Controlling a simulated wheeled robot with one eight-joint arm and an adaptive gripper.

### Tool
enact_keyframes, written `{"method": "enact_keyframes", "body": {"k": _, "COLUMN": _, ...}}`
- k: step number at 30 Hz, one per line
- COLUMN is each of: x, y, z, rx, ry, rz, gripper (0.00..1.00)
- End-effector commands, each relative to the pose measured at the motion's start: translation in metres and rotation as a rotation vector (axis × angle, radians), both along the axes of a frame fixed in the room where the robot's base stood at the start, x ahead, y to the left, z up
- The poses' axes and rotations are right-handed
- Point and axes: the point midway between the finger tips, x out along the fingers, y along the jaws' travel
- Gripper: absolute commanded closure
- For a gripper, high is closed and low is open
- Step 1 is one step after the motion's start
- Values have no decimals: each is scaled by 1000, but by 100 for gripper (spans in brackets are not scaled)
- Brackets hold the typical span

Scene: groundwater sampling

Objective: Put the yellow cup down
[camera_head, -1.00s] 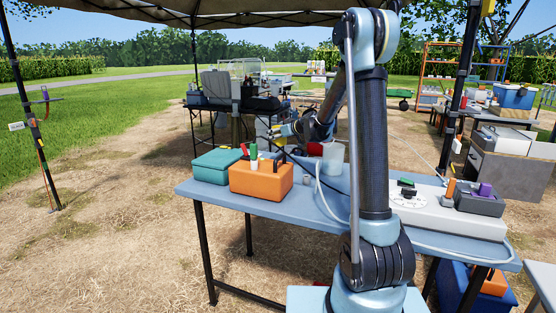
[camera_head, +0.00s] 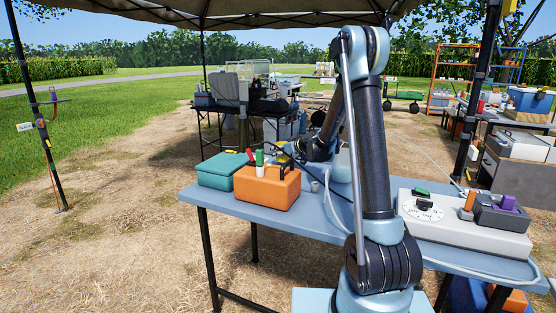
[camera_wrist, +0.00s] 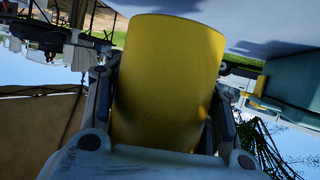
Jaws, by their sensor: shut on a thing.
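The yellow cup (camera_wrist: 168,75) fills the middle of the wrist view. My gripper (camera_wrist: 163,95) is shut on it, with one finger on each side. In the head view my forearm hides most of the gripper, which is behind the orange case. I cannot make out the cup clearly there. The blue table (camera_head: 290,222) stands in front of me, and a blue-grey surface (camera_wrist: 270,25) shows beyond the cup in the wrist view. I cannot tell whether the cup touches it.
An orange case (camera_head: 267,188) with red, green and white items and a teal case (camera_head: 220,170) stand on the table's left. A pale grey instrument box (camera_head: 465,225) with a dial and a dark holder (camera_head: 503,213) are on the right. The table's front strip is clear.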

Motion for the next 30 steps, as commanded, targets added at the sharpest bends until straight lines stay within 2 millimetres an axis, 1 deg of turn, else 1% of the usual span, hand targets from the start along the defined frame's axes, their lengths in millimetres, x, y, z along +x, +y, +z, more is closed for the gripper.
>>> {"method": "enact_keyframes", "body": {"k": 3, "x": 1, "y": -1, "z": -16, "rx": 0, "ry": 0, "rz": -1, "gripper": 85}}
{"method": "enact_keyframes", "body": {"k": 7, "x": 1, "y": -1, "z": -30, "rx": 0, "ry": 0, "rz": -1, "gripper": 85}}
{"method": "enact_keyframes", "body": {"k": 17, "x": 0, "y": -1, "z": -33, "rx": 0, "ry": 0, "rz": -1, "gripper": 85}}
{"method": "enact_keyframes", "body": {"k": 18, "x": 0, "y": -1, "z": -33, "rx": 0, "ry": 0, "rz": -1, "gripper": 54}}
{"method": "enact_keyframes", "body": {"k": 20, "x": 0, "y": -1, "z": -33, "rx": 0, "ry": 0, "rz": -1, "gripper": 40}}
{"method": "enact_keyframes", "body": {"k": 21, "x": 0, "y": -1, "z": -33, "rx": 0, "ry": 0, "rz": -1, "gripper": 31}}
{"method": "enact_keyframes", "body": {"k": 22, "x": 0, "y": -1, "z": -33, "rx": 0, "ry": 0, "rz": -1, "gripper": 28}}
{"method": "enact_keyframes", "body": {"k": 30, "x": 0, "y": -1, "z": -33, "rx": 0, "ry": 0, "rz": -1, "gripper": 28}}
